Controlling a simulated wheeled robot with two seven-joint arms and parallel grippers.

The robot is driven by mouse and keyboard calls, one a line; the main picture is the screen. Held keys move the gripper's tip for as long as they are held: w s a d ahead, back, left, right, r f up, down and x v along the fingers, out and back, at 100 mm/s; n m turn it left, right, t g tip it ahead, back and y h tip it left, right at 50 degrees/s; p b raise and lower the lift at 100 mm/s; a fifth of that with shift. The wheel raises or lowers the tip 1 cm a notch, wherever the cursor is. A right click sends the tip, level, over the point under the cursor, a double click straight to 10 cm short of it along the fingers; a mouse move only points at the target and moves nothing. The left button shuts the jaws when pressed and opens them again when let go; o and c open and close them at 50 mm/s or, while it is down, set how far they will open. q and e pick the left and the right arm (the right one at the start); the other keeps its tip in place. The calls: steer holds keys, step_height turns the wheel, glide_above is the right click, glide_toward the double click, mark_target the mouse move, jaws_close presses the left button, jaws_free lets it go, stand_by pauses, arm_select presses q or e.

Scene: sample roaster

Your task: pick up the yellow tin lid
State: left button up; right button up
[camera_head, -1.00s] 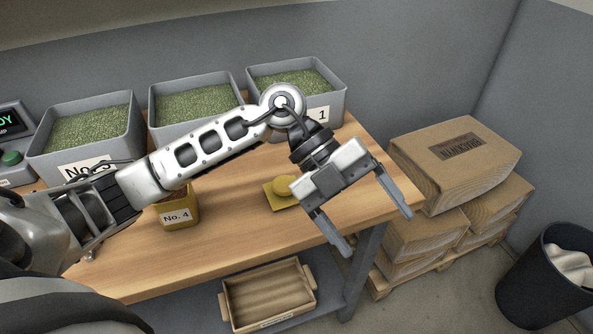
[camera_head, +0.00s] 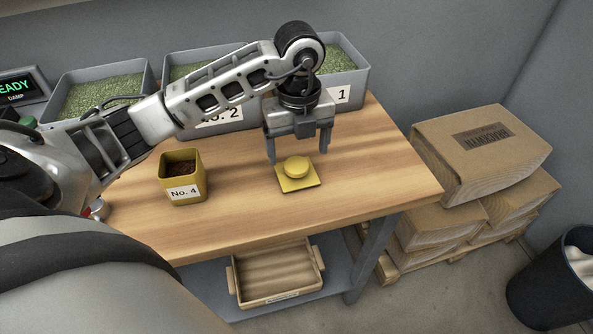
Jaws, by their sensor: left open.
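The yellow tin lid (camera_head: 298,182) lies on the wooden table, a flat square plate with a round raised knob on top. My left gripper (camera_head: 297,158) is open and points down, just behind and above the lid. Its fingers are apart, and nothing is between them that I can make out. A yellow tin (camera_head: 183,180) labelled No. 4 stands open to the left of the lid, with dark brown contents. My right gripper is not in view.
Grey bins (camera_head: 98,92) of green beans line the back of the wooden table (camera_head: 240,210). A wooden tray (camera_head: 278,276) sits on the shelf below. Boxes (camera_head: 475,150) are stacked to the right, beside a dark bin (camera_head: 550,285). The table right of the lid is clear.

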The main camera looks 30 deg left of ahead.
mark_target(296, 164)
arm_select(q)
step_height(296, 164, down, 6)
steer(key=shift+s+a+r+p, duration=0.1)
steer(key=shift+a+r+p, duration=0.05)
steer(key=shift+p, duration=0.35)
steer(key=shift+c, duration=0.3)
steer(key=c, duration=0.7)
